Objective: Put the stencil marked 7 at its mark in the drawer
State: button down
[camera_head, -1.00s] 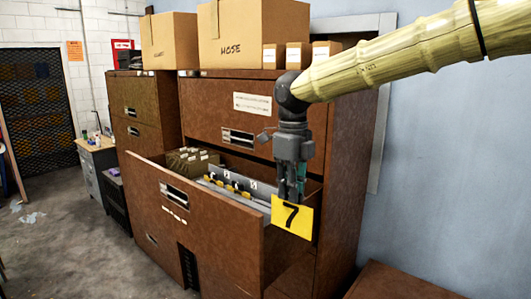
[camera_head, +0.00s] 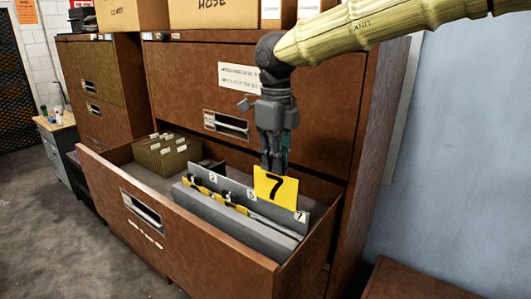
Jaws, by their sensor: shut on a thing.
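The yellow stencil (camera_head: 280,187) with a black 7 hangs upright below my gripper (camera_head: 273,168), which is shut on its top edge. The stencil is over the open drawer (camera_head: 150,211), at the right part of a grey rack (camera_head: 240,221). A small white tag marked 7 (camera_head: 300,216) stands at the rack's right end, just right of and below the stencil. Whether the stencil's lower edge touches the rack or is inside a slot, I cannot tell. More white number tags and some yellow stencils stand in the rack to the left.
Olive file folders (camera_head: 165,154) with white tabs fill the drawer's left part. The brown cabinet (camera_head: 180,86) rises behind the drawer, with cardboard boxes (camera_head: 216,14) on top. A lower brown surface (camera_head: 410,281) is at the bottom right.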

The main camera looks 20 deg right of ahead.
aim_at(274, 181)
jog(key=s+b, duration=0.3)
jog(key=s, duration=0.3)
jog(key=w+f, duration=0.2)
jog(key=w, duration=0.1)
jog(key=w+f+b, duration=0.1)
jog(key=w+f, duration=0.2)
jog(key=shift+f+b, duration=0.15)
jog(key=shift+b, duration=0.15)
jog(key=shift+s+f, duration=0.1)
jog(key=s, duration=0.1)
jog(key=s+r, duration=0.1)
jog(key=s, duration=0.1)
jog(key=shift+r, duration=0.15)
jog(key=shift+w+f+p, duration=0.2)
jog(key=shift+w+p, duration=0.15)
jog(key=shift+w, duration=0.05)
jog(key=shift+w+f, duration=0.15)
jog(key=shift+w, duration=0.15)
jog(key=shift+s, duration=0.3)
jog(key=shift+s+p, duration=0.1)
jog(key=shift+p, duration=0.2)
